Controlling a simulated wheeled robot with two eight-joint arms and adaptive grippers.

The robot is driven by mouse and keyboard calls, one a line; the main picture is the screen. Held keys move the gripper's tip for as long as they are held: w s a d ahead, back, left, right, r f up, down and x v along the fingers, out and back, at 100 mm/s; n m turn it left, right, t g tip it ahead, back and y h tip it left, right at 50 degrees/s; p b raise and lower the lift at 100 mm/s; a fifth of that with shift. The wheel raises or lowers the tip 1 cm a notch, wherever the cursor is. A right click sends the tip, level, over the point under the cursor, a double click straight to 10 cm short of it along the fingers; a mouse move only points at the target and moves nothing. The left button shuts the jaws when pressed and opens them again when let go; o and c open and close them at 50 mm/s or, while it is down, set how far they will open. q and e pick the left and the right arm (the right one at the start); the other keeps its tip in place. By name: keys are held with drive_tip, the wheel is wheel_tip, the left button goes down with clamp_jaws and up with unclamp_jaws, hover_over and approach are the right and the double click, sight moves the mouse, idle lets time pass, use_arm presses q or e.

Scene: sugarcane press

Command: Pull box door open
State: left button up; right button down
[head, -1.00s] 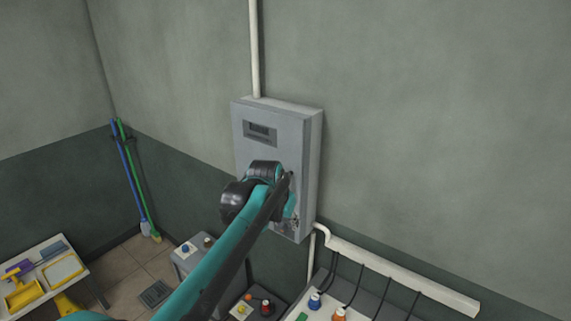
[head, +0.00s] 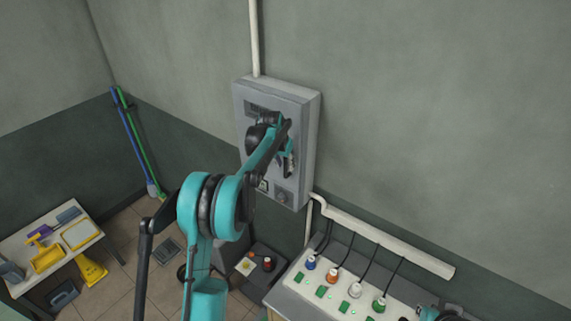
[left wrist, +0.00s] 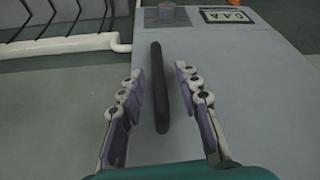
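The grey box (head: 306,135) hangs on the wall in the head view, and its door looks closed. My left gripper (head: 289,160) is in front of the door, near its right side, and my arm hides part of the door. In the left wrist view, the dark bar handle (left wrist: 159,88) stands on the pale door face (left wrist: 235,80). The open fingers of my left gripper (left wrist: 160,71) are on either side of the handle, with gaps between them and it. My right gripper is not clearly in view; a teal part of my own body shows at the head view's bottom right.
A pale conduit (head: 254,40) runs up from the box, and a pipe (head: 385,240) runs along the wall at lower right. Below it is a panel (head: 305,285) with coloured plugs. A table (head: 20,240) with yellow items stands at left.

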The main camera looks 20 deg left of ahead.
use_arm(q)
drive_tip(key=shift+w+f, duration=0.25)
drive_tip(key=shift+f, duration=0.35)
clamp_jaws()
